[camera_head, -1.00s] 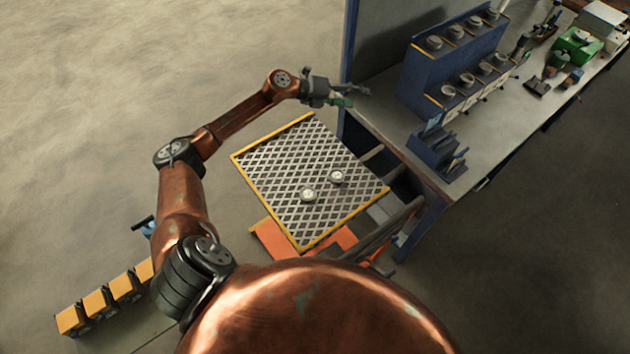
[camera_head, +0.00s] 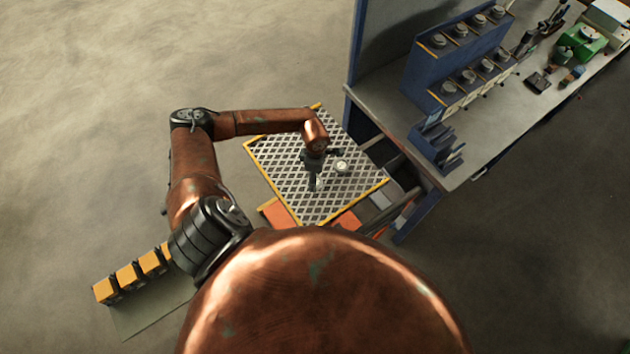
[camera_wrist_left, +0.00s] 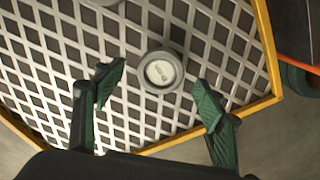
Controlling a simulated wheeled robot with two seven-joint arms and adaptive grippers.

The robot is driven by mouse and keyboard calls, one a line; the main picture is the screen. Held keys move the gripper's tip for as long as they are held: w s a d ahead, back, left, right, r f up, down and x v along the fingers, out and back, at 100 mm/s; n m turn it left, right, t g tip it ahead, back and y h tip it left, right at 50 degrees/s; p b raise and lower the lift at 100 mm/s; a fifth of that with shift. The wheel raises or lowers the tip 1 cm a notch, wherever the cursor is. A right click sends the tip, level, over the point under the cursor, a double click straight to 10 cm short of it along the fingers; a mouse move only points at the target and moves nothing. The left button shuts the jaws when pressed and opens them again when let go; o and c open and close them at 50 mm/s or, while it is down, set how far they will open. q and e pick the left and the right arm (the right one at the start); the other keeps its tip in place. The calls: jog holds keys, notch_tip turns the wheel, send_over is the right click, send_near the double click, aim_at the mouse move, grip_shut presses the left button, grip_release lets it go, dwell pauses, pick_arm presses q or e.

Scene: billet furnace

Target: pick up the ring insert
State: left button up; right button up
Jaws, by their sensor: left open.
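One ring insert (camera_head: 341,166) sits in plain view, right of my left gripper (camera_head: 313,178). A second round piece (camera_wrist_left: 102,1) is cut off at the top edge. My right gripper is out of view.
A blue-framed workbench (camera_head: 480,140) stands right of the platform, with a blue rack (camera_head: 440,75) of several round pieces and a small slotted blue holder (camera_head: 436,150). Orange parts (camera_head: 280,213) show at the platform's near edge. Several yellow blocks (camera_head: 130,275) lie lower left. Open floor lies left.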

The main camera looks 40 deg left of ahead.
pick_arm(q)
jog(key=shift+s+f+p, duration=0.1)
jog(key=shift+f+p, duration=0.25)
jog(key=shift+f, duration=1.3)
jog(key=shift+c, duration=0.2)
jog(key=shift+r, duration=0.1)
grip_shut()
